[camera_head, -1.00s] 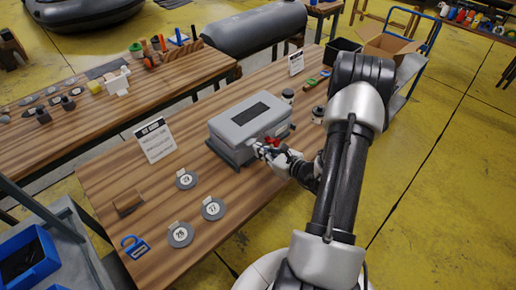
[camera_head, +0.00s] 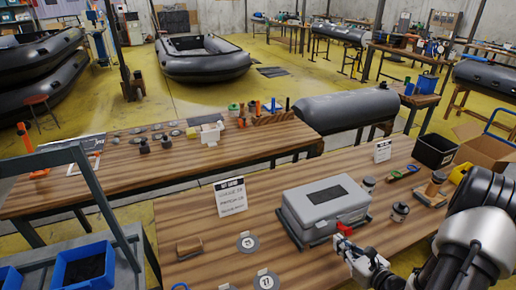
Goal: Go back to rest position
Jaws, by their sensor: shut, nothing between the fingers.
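My gripper (camera_head: 345,243) is at the lower right, at the end of my arm, which comes in from the bottom right corner. Its fingers are shut and empty. They are close to the front right corner of a grey box (camera_head: 303,211) with a dark panel on its lid. A small red part (camera_head: 344,229) shows right by the fingertips; I cannot tell whether they touch it. The box stands on the near wooden table (camera_head: 385,235).
A sign (camera_head: 230,197), a wooden block (camera_head: 189,246) and numbered discs (camera_head: 248,242) are left of the box. Cups (camera_head: 400,211) stand right of it. A black bin (camera_head: 435,151) and a cardboard box (camera_head: 484,145) are beyond. A blue bin (camera_head: 84,268) is lower left.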

